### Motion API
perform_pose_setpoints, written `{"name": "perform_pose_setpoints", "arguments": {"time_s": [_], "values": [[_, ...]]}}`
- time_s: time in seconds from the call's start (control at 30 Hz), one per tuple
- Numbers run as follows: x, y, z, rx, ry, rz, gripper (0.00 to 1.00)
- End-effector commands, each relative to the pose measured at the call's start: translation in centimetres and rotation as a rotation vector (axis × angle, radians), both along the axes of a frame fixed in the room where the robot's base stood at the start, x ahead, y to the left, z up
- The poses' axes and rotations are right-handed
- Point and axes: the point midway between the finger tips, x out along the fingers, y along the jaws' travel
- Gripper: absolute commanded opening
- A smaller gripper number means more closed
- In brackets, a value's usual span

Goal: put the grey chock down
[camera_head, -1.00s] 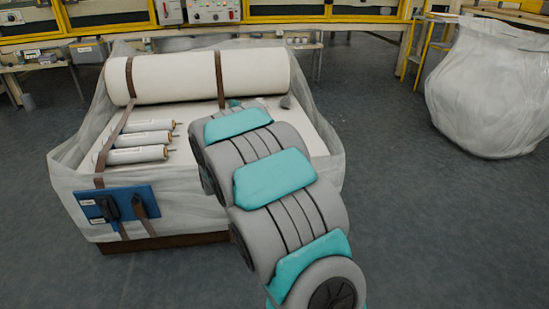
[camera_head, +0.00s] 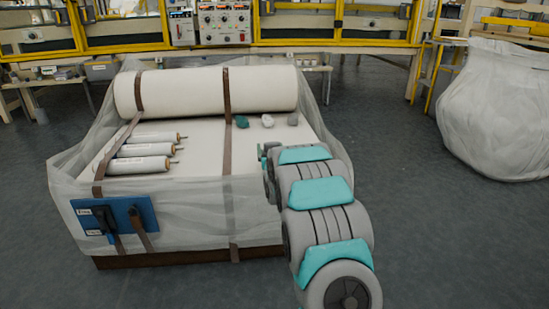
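The grey chock (camera_head: 292,119) rests on the white top of the wrapped block (camera_head: 215,140), at the right, close in front of the large white roll (camera_head: 205,91). A white chock (camera_head: 267,121) and a teal chock (camera_head: 242,122) sit to its left in a row. My gripper (camera_head: 263,152) is at the far end of my arm, low over the block's right side and nearer the camera than the chocks. It is apart from the grey chock. My arm links mostly hide it, so its fingers cannot be made out.
Several small white rolls (camera_head: 140,165) lie on the block's left side. Brown straps (camera_head: 227,110) cross the block and the large roll. A blue panel (camera_head: 115,216) hangs on its front. A big wrapped bundle (camera_head: 495,110) stands at the right, with open floor between.

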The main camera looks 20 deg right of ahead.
Motion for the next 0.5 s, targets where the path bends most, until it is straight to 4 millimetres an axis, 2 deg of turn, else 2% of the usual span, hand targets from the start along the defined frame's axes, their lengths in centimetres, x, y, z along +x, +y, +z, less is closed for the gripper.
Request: {"name": "perform_pose_setpoints", "arguments": {"time_s": [0.1,0.27,0.5], "values": [[0.4,-1.5,-0.2,0.001,0.000,-0.001,0.04],[0.5,-2.0,-0.5,0.001,0.001,0.000,0.04],[0.5,-1.9,-3.5,0.002,0.003,0.001,0.04]]}}
